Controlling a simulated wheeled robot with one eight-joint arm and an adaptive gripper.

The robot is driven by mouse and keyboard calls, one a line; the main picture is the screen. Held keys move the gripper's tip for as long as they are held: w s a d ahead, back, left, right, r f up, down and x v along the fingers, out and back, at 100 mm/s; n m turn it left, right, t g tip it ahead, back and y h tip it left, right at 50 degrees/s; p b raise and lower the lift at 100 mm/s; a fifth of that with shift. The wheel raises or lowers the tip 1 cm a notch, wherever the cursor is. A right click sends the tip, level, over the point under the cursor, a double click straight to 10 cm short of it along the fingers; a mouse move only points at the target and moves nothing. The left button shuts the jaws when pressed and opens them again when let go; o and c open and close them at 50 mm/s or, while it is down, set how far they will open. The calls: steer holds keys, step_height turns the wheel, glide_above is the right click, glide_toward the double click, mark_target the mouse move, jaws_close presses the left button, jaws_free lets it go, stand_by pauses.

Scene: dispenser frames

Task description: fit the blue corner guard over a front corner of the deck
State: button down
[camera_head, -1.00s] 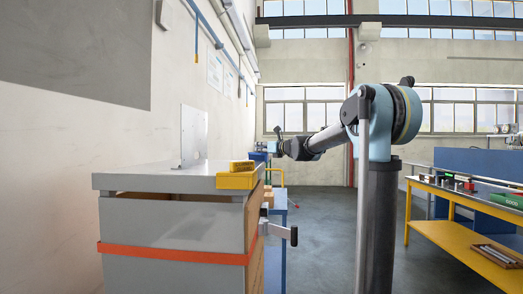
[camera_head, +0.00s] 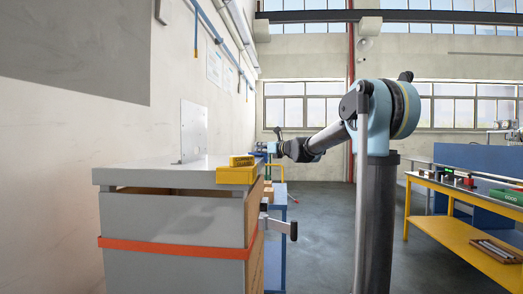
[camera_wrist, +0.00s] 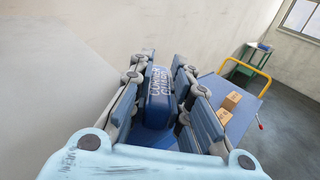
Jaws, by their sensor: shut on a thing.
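The blue corner guard (camera_wrist: 158,90), with white lettering, is between the fingers of my gripper (camera_wrist: 168,78) in the wrist view. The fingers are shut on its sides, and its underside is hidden. In the head view my gripper (camera_head: 276,147) is small and far off, just right of the grey deck (camera_head: 150,177), apart from it. A yellow corner guard (camera_head: 237,174) sits on the deck's near right corner. The deck's far right corner is hard to make out. A pale grey surface (camera_wrist: 45,85) lies left of my gripper in the wrist view.
A blue cart top (camera_wrist: 238,98) with small cardboard boxes (camera_wrist: 231,101) and a yellow handle (camera_wrist: 250,68) lies to the right in the wrist view. An upright metal plate (camera_head: 194,132) stands on the deck.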

steer(key=shift+f, duration=0.25)
steer(key=c, duration=1.4)
jaws_free()
steer(key=v, duration=1.2)
steer(key=shift+w, duration=0.1)
